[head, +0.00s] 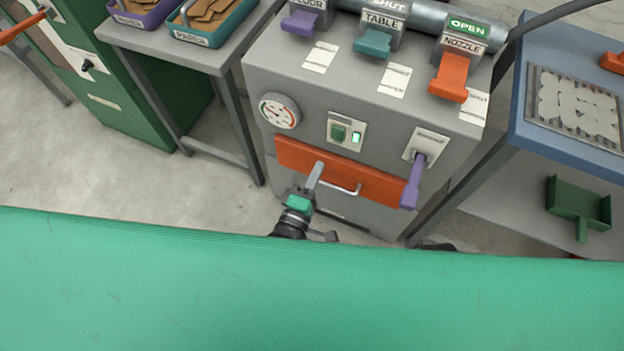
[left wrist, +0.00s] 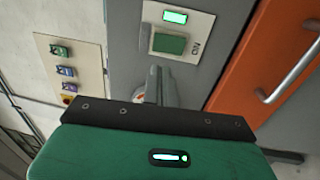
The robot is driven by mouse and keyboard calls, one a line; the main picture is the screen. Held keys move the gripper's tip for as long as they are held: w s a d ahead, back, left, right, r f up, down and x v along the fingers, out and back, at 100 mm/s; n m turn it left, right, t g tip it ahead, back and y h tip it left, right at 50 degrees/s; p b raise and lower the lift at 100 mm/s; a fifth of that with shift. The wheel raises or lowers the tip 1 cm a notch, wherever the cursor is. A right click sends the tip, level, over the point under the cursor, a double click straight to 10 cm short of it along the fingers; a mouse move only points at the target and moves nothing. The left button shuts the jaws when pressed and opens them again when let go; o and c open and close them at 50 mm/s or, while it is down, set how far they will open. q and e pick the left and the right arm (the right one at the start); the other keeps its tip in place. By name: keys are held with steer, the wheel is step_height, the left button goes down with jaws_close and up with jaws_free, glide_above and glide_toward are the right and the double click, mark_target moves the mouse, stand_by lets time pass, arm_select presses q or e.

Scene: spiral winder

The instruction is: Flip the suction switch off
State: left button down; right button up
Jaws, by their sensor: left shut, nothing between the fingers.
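A green rocker switch (head: 338,132) sits on a white plate on the grey machine's front, beside a lit green lamp (head: 356,137). In the left wrist view the switch (left wrist: 169,43) is near the top, with the lit lamp (left wrist: 175,17) and the word ON on its plate. I can read no suction label on it. My left gripper (head: 315,170) is shut and empty, below and left of the switch in the head view, in front of the orange drawer. Its fingers (left wrist: 153,88) also show in the left wrist view, apart from the switch. My right gripper is not in view.
A round gauge (head: 279,111) is left of the switch. A purple lever (head: 413,182) is on the right. The orange drawer (head: 290,153) with its metal handle (head: 345,190) lies below. Several labelled gate handles line the machine's top. My green body fills the bottom.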

mark_target(335, 131)
arm_select(q)
steer(key=x, duration=0.7)
steer(key=shift+w, duration=0.3)
steer(key=shift+w+d+r, duration=0.1)
steer(key=shift+w+d, duration=0.15)
steer(key=shift+w, duration=0.3)
steer(key=shift+r, duration=0.1)
